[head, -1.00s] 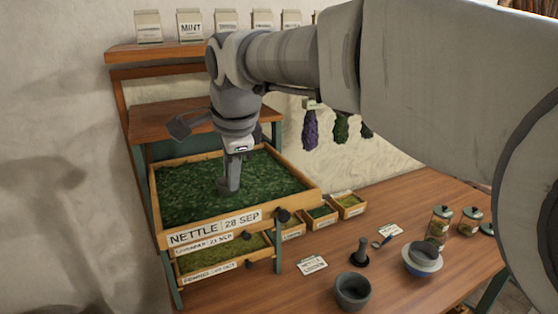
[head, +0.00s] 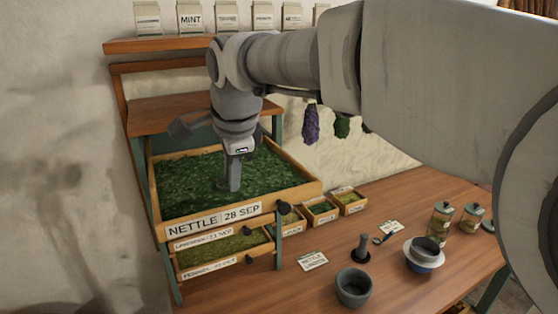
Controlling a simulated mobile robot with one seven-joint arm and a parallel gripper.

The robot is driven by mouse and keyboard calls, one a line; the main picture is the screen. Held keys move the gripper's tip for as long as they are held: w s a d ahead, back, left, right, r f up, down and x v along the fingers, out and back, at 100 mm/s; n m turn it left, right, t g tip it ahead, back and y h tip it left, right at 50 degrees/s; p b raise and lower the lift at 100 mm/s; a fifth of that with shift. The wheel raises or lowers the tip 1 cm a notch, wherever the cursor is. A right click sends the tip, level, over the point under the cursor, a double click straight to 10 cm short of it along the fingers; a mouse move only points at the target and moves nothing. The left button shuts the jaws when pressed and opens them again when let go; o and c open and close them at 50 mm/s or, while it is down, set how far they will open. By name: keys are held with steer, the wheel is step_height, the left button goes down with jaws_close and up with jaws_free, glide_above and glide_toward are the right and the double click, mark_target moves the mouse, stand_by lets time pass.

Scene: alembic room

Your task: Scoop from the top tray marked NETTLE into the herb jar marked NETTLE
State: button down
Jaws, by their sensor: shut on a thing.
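The top tray marked NETTLE 28 SEP (head: 213,220) is a wooden tray of dark green leaves on the rack at the left. My gripper (head: 230,182) points down into the leaves, near the middle of the tray. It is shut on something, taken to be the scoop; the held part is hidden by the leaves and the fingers. Small lidded glass jars stand at the right of the table: one (head: 441,222), another (head: 470,217), and a third (head: 487,228) partly cut by my arm. Their marks are too small to read, so I cannot tell which is NETTLE.
Lower trays (head: 220,250) sit under the top one. Small wooden boxes (head: 320,210), a card (head: 313,261), a dark bowl (head: 353,286), a dark pestle-like piece (head: 361,249) and a pale-rimmed bowl (head: 423,254) are on the table. Herb bunches (head: 311,125) hang behind.

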steer(key=shift+d, duration=0.1)
steer(key=shift+w+d, duration=0.65)
steer(key=shift+d, duration=0.35)
steer(key=shift+r, duration=0.1)
step_height(320, 180, up, 6)
steer(key=p, duration=0.5)
steer(key=shift+s, duration=0.1)
